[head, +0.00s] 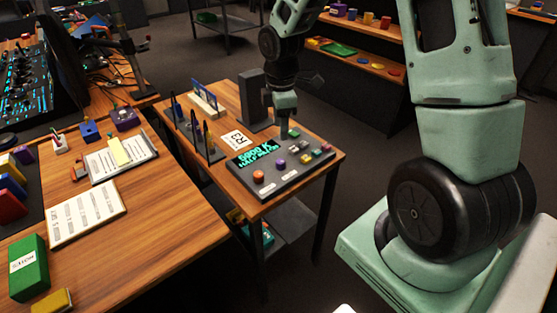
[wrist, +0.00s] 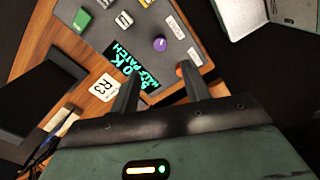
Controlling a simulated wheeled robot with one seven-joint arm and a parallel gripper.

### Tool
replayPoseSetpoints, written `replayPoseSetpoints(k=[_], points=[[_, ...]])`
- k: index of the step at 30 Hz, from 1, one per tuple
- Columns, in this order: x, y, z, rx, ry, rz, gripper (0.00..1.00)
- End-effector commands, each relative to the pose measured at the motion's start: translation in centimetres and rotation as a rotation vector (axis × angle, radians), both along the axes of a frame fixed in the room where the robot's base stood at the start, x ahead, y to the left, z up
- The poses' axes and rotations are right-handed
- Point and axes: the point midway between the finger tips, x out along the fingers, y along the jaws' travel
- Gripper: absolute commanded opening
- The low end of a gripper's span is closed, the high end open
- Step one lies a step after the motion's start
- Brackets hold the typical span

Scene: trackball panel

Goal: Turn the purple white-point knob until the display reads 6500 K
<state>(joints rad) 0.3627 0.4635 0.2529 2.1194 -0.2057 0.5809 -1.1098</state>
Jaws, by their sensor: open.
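The purple knob (head: 281,164) sits on the grey sloped panel (head: 290,181) on the small wooden table. It also shows in the wrist view (wrist: 160,44), with a pale mark on its top. The display (head: 253,156) glows teal beside the knob; a "K" is legible, but I cannot read the number surely. It is partly cut by a finger in the wrist view (wrist: 125,62). My gripper (head: 285,128) is above the panel's far side. In the wrist view my gripper (wrist: 160,75) has its two fingers apart with nothing between them, and the knob lies beyond their tips.
An orange knob (head: 258,176) sits near the purple one, close to the right finger in the wrist view. Several coloured buttons are on the panel's right. A dark upright block (head: 254,100) and a rack with tools (head: 195,130) stand behind and left. A white R3 card (head: 236,141) lies near the display.

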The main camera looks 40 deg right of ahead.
Motion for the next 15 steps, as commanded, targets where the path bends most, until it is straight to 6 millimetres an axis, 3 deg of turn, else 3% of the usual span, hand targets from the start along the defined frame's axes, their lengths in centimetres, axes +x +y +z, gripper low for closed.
replayPoseSetpoints(k=[9,15], points=[[-0.1,0.1,-7.0,0.0,0.005,0.002,0.47],[-0.1,0.1,-10.3,0.0,0.003,0.001,0.47]])
